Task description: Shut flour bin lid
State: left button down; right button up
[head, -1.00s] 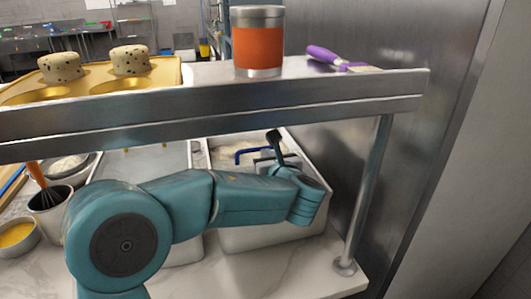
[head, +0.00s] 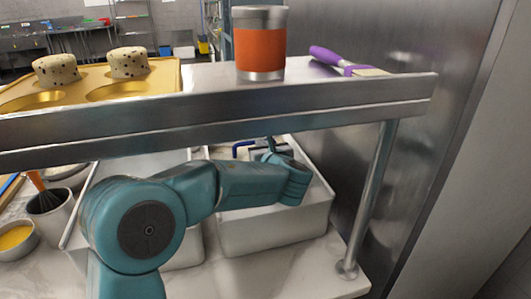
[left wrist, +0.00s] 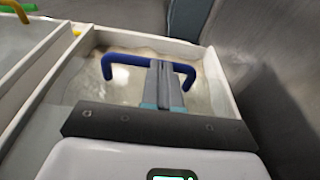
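The flour bin (head: 275,225) is a white rectangular box under the steel shelf, with pale flour inside. A blue U-shaped handle (left wrist: 128,60) lies across its top in the left wrist view, and part of it shows in the head view (head: 243,148). The lid around the handle looks see-through, and its edges are hard to make out. The gripper (head: 270,143) is partly hidden by the shelf. My right gripper is not in view.
The steel shelf (head: 230,106) crosses above the bin and carries a muffin tray (head: 160,80), an orange-banded tin (head: 260,45) and a purple-handled brush (head: 335,58). A post (head: 370,200) and a metal wall close off the right. Bowls stand at left.

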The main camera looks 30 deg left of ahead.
pick_arm(q)
jog(key=r+p+x, duration=0.2)
jog(key=p+x, duration=0.1)
jog(key=x, duration=0.7)
jog(key=shift+w+a+r, duration=0.15)
jog(key=shift+w+a, duration=0.15)
jog(key=shift+a, duration=0.25)
jog(key=shift+d, duration=0.1)
